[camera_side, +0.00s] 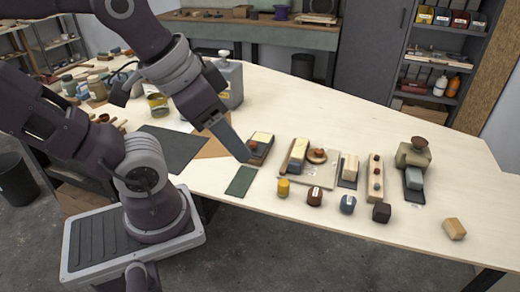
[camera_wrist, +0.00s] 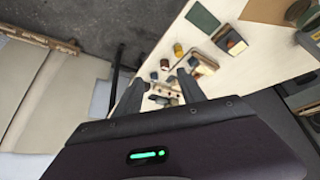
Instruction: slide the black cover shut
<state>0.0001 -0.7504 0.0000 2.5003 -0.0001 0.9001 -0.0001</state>
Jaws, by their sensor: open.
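A small dark box (camera_side: 258,159) stands on the table beside my gripper in the side view. Its top shows a cream area at the back and a dark part with an orange-brown knob (camera_side: 252,145), which looks like the black cover (camera_side: 261,149); its exact edges are too small to tell. The box also shows in the wrist view (camera_wrist: 229,39), at the upper right, to the right of the fingers. My gripper (camera_side: 244,156) points down just left of the box, and I cannot tell whether it touches. In the wrist view its two fingers (camera_wrist: 160,84) are apart with nothing between them.
Right of the box are a board with blocks (camera_side: 325,178), a peg strip (camera_side: 376,178) and a grey block on a black base (camera_side: 413,183). Small coloured pieces, such as a yellow cylinder (camera_side: 283,188), line the front. A green mat (camera_side: 241,181) lies in front-left. The table's back right is clear.

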